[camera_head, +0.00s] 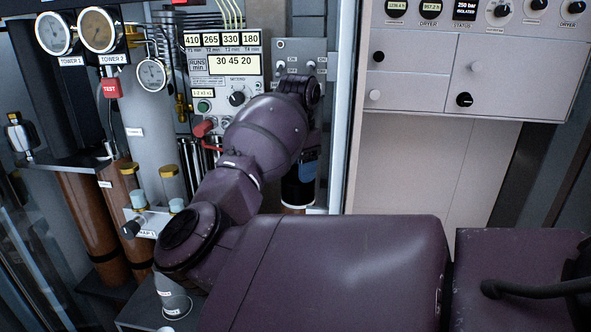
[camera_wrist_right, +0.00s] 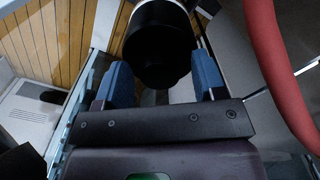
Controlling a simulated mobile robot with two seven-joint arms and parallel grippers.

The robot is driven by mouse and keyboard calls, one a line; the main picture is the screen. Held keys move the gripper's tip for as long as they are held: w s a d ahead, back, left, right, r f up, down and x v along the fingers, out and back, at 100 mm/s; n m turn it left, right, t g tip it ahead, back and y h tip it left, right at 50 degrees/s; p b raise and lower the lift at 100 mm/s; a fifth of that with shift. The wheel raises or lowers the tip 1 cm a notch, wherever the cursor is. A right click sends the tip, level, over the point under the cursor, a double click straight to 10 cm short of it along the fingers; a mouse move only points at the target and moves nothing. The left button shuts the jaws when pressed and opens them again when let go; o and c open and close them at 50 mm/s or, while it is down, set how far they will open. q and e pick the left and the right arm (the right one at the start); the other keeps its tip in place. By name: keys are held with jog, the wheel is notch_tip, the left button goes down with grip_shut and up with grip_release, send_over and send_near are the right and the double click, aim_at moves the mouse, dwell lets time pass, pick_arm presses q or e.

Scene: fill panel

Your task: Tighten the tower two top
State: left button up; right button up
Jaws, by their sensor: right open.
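A black cylindrical cap (camera_head: 297,190) shows in the head view behind my right arm, above a pale and copper-coloured lower part. In the right wrist view a black round cylinder (camera_wrist_right: 158,35), apparently the same cap, stands between the blue fingers of my right gripper (camera_wrist_right: 162,78). The fingers are spread, one on each side, and a gap shows at the left finger; contact at the right one is unclear. In the head view a little blue of my right gripper (camera_head: 308,166) shows past the arm. No label on the cap is readable. My left gripper is not in view.
Gauges marked TOWER 1 (camera_head: 56,34) and TOWER 2 (camera_head: 101,30) are at upper left. A control panel (camera_head: 223,65) with readouts and knobs stands behind my arm. Brown cylinders (camera_head: 88,215) stand at left. A red hose (camera_wrist_right: 275,70) curves close by at right in the wrist view.

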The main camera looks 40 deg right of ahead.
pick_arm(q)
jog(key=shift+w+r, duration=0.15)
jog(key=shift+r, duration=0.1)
pick_arm(e)
jog(key=c, duration=0.9)
jog(key=shift+c, duration=0.2)
jog(key=shift+r, duration=0.2)
